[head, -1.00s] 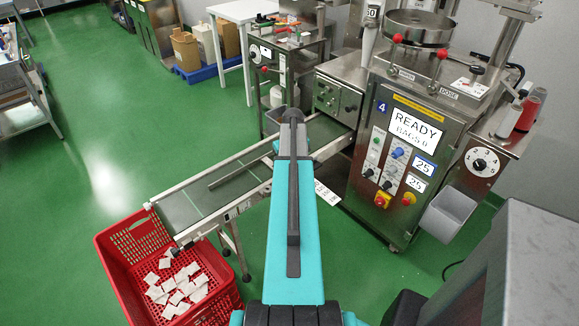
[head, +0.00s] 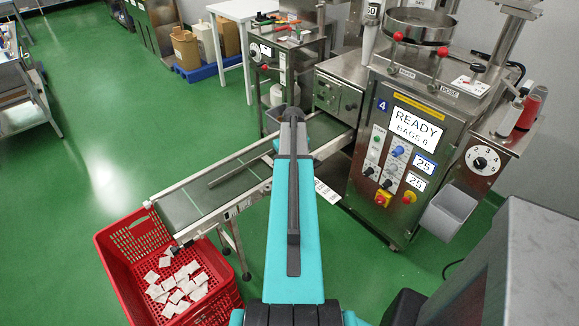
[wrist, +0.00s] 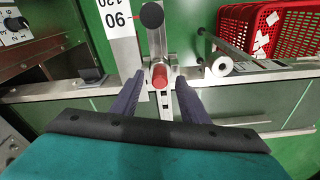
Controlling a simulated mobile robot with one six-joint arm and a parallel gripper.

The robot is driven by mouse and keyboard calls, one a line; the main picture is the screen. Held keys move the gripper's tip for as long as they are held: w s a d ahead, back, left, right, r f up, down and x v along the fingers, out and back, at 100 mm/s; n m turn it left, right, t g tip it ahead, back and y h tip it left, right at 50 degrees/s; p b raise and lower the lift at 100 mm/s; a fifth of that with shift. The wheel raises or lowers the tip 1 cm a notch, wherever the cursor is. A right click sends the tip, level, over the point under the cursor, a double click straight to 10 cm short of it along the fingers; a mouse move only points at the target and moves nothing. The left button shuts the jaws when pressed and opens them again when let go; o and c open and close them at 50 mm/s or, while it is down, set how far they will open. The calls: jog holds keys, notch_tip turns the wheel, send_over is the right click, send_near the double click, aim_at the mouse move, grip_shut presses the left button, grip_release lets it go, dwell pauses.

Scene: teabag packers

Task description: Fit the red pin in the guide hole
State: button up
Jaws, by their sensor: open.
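The red pin (wrist: 160,78) shows in the wrist view as a short red cylinder with its rounded end toward the camera. It sits at a narrow metal bracket with dark holes (wrist: 165,104), by the conveyor rail. My gripper (wrist: 159,80) is open, with one dark finger on each side of the pin and a visible gap to each. The pin's lower end is hidden, so I cannot tell whether it is in a hole.
A ruler plate marked 90 (wrist: 120,30) and a black knob (wrist: 152,15) stand close beyond the pin. A white-ended roller (wrist: 222,66) is to the right. The conveyor (head: 185,205) leads to a red crate (head: 112,262) holding teabags. The packing machine (head: 365,215) stands at the right.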

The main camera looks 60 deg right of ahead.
notch_tip(320, 180, up, 13)
jog(key=s+b, duration=0.1)
jog(key=b, duration=0.1)
jog(key=shift+s+a+r, duration=0.15)
jog(key=shift+s+a, duration=0.05)
jog(key=shift+a, duration=0.25)
dwell(0.4)
dwell(0.7)
